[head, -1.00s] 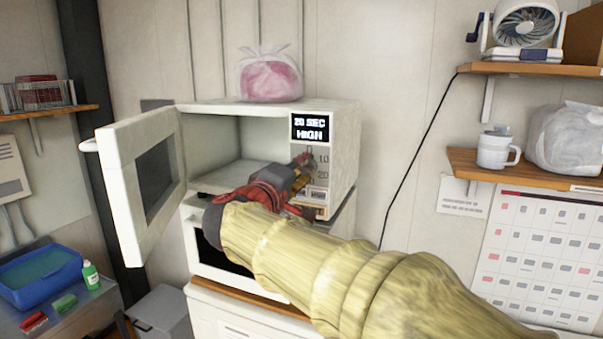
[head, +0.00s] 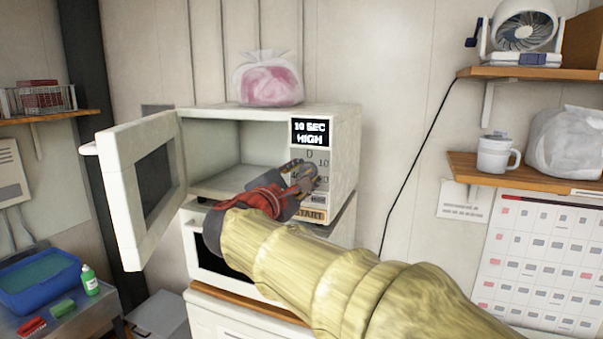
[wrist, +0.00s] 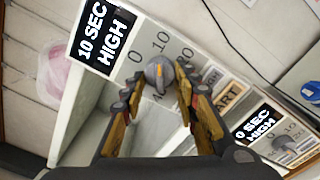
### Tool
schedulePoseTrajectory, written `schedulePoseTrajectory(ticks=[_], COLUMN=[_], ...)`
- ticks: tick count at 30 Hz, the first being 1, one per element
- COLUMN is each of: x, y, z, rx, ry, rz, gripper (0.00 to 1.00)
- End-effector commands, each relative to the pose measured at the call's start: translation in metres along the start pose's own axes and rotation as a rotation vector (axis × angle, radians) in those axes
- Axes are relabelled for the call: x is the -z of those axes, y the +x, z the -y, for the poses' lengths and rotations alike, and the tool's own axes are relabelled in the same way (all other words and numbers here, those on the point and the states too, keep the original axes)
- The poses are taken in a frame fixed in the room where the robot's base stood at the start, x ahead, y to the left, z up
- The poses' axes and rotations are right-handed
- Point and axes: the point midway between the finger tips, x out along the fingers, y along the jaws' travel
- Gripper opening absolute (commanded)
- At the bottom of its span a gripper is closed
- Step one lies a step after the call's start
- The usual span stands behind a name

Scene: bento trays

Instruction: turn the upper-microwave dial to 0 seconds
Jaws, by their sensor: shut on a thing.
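The upper microwave (head: 344,150) has its door (head: 147,185) open to the left. Its display (head: 311,132) reads 10 SEC HIGH, and the same display (wrist: 99,38) shows large in the wrist view. The grey dial (wrist: 158,72) with an orange pointer mark sits between my fingertips in the wrist view, with 0 and 10 printed beside it. My gripper (head: 304,177) is shut on this dial at the microwave's front panel. In the head view my fingers hide most of the dial and part of the 20 label.
A lower microwave stands directly below; its display (wrist: 257,123) reads 0 SEC HIGH. The START button (head: 312,215) is just under my fingers. A pink-filled bag (head: 270,80) sits on top. Shelves with a mug (head: 497,154) are at right.

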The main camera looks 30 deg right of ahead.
Motion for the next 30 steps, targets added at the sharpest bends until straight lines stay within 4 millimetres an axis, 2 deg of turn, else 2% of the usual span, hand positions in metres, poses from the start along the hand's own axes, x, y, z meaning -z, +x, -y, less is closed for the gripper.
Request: schedulePoseTrajectory(ticks=[18, 30], x=[-0.0012, -0.0017], y=[0.0002, 0.0002], z=[0.0022, 0.0037], rx=[0.003, 0.002], ry=[-0.586, -0.880], rz=[-0.002, -0.003], gripper=[0.05, 0.05])
